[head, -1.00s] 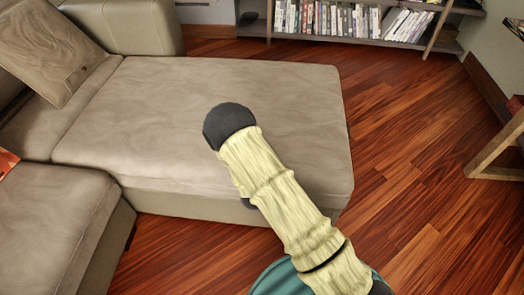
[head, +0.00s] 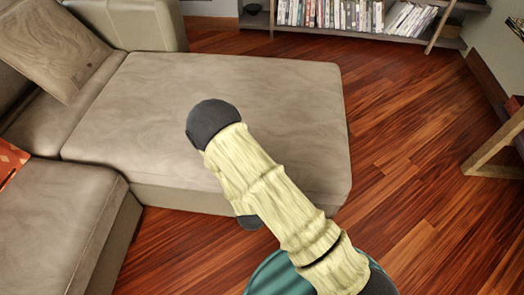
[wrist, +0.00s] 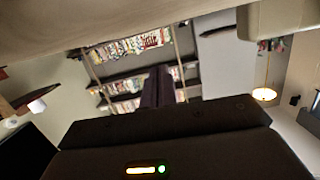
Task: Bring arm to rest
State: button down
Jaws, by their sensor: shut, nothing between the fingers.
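My arm reaches up and left across the head view, with pale yellow links and a dark rounded joint at its upper end. My gripper is not clearly seen in the head view. In the wrist view my gripper (wrist: 159,86) shows as dark fingers held together, with nothing between them. Its wide dark body fills the bottom of that view.
A beige sofa (head: 240,85) lies under and beyond my arm, with a cushion (head: 55,45) at left. A low bookshelf (head: 345,35) stands at the back. A wooden furniture leg (head: 490,150) is at right. Open wooden floor (head: 400,150) lies between.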

jog(key=shift+s+r, duration=0.1)
jog(key=shift+s, duration=0.25)
dwell(0.3)
jog(key=w+d+r+m+g, duration=0.2)
jog(key=w+d+r+g, duration=0.1)
jog(key=d+r+g, duration=0.45)
jog(key=s+d+r+n+g, duration=0.3)
jog(key=s+d+r+g, duration=0.3)
jog(key=s+d+r, duration=0.65)
jog(key=w+p+v, duration=0.2)
jog(key=p+v, duration=1.3)
jog(key=p, duration=0.1)
jog(key=w+p+v, duration=0.2)
jog(key=p+v, duration=1.4)
jog(key=p, duration=0.1)
jog(key=shift+d+r+p, duration=0.3)
jog(key=shift+d+r, duration=0.15)
jog(key=shift+r, duration=0.25)
